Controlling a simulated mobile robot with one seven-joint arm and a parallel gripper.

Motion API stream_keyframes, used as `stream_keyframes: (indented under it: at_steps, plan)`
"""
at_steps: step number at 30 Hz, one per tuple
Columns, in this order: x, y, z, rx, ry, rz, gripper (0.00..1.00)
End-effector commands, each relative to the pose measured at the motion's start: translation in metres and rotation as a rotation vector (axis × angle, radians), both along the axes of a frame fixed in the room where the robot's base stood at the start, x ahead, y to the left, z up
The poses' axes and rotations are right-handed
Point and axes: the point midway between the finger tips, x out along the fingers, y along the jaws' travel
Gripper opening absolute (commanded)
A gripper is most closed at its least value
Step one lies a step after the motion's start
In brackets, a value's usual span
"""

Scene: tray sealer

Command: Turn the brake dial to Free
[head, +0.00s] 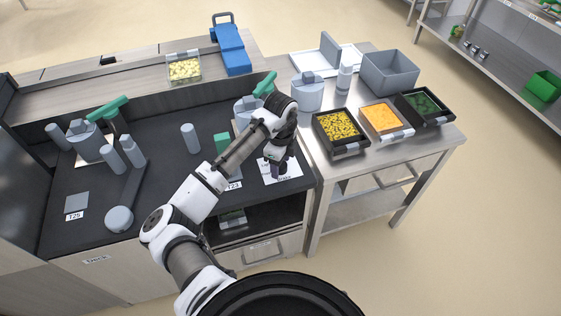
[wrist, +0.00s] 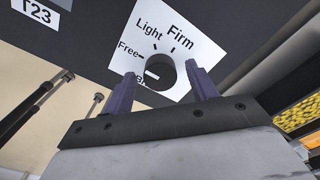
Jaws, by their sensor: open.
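The brake dial (wrist: 161,72) is a round dark knob on a white plate (wrist: 185,40) printed Free, Light and Firm. A small white mark shows on its lower left face, below the Free tick; the exact setting is hard to read. My gripper (wrist: 163,88) is open, with one purple finger to each side of the dial in the wrist view. The fingers look apart from the knob; how deep they reach is unclear. In the head view my gripper is over the white plate (head: 292,171), and the dial is hidden.
A dark deck (head: 160,200) with grey posts and green-handled parts lies left of my arm. A steel table (head: 330,165) on the right holds black trays of food (head: 340,144) and a grey bin (head: 388,85). An open shelf lies below the deck.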

Motion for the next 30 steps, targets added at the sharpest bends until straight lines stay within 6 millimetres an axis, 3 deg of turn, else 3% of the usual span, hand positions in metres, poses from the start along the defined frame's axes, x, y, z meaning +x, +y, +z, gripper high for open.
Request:
stream_keyframes:
  at_steps: [5,18,24,30]
  plan:
    - [0.001,-0.001,0.018,0.000,-0.003,-0.002,0.57]
    - [0.001,0.000,0.116,0.004,-0.004,0.000,0.57]
    - [0.000,0.000,0.134,0.001,-0.002,0.000,0.57]
    - [0.000,0.000,0.138,0.000,-0.001,0.001,0.57]
